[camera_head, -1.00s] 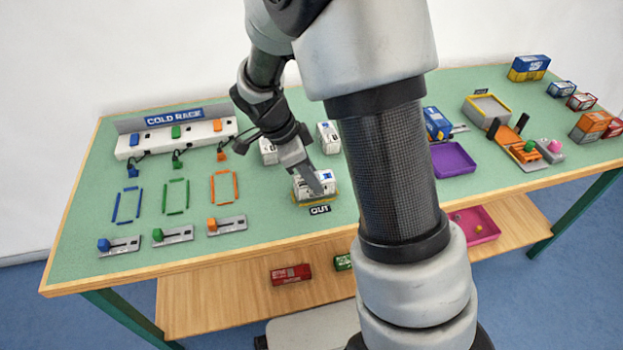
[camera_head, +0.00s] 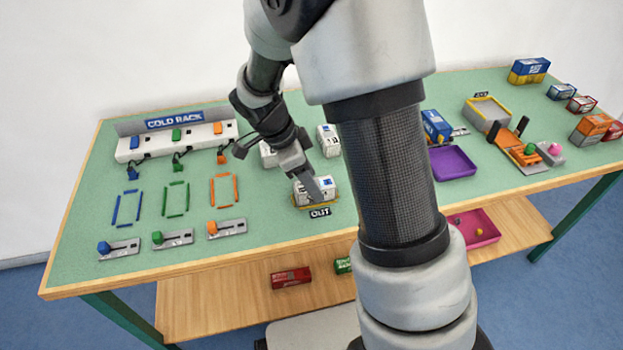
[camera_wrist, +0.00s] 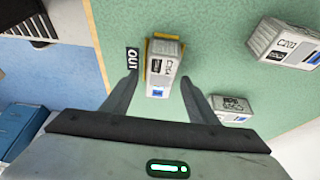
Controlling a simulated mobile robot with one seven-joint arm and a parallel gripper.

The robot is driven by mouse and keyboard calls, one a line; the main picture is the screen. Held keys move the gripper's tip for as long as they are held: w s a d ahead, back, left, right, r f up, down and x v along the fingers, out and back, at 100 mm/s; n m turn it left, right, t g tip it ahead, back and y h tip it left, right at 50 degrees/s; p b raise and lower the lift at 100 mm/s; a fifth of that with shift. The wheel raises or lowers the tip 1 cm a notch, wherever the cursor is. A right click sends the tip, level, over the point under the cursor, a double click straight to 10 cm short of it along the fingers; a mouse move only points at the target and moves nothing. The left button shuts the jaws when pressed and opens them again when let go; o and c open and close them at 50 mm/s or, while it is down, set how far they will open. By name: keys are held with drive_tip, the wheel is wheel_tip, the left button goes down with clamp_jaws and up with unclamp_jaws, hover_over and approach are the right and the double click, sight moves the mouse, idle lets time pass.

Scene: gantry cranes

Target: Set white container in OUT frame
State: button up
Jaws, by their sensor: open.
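A white container (camera_head: 315,188) with a blue patch sits in the yellow OUT frame (camera_head: 301,206), at the front middle of the table. In the wrist view the white container (camera_wrist: 163,70) lies between my fingers, with the yellow frame's edge (camera_wrist: 166,37) showing past its end and the OUT label (camera_wrist: 132,60) beside it. My gripper (camera_wrist: 161,85) is open, with one finger on each side of the container and small gaps showing. In the head view my gripper (camera_head: 311,188) is right at the container. The arm hides part of the table to the right.
Two other white containers (camera_head: 328,140) (camera_head: 269,154) stand behind. The cold rack (camera_head: 175,136), colored outlines (camera_head: 175,198) and slider switches (camera_head: 172,238) are at left. A purple tray (camera_head: 452,162) and a blue container (camera_head: 436,125) are right of my arm.

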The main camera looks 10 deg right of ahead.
drive_tip(key=p+v, duration=0.2)
drive_tip(key=v, duration=0.9)
drive_tip(key=s+d+r+n+t+y, duration=0.2)
drive_tip(key=s+r+n, duration=0.4)
drive_tip(key=s+n, duration=0.3)
drive_tip(key=s+d+r+n+t+y, duration=0.2)
drive_tip(key=s+r+n+t, duration=0.1)
drive_tip(key=s+r+n, duration=0.4)
drive_tip(key=shift+s+d+n+t+y, duration=0.3)
drive_tip(key=shift+s+n, duration=0.7)
drive_tip(key=shift+s, duration=0.2)
drive_tip(key=shift+r, duration=0.15)
wheel_tip(320, 180, up, 19)
drive_tip(key=p, duration=1.9)
drive_tip(key=shift+r, duration=0.15)
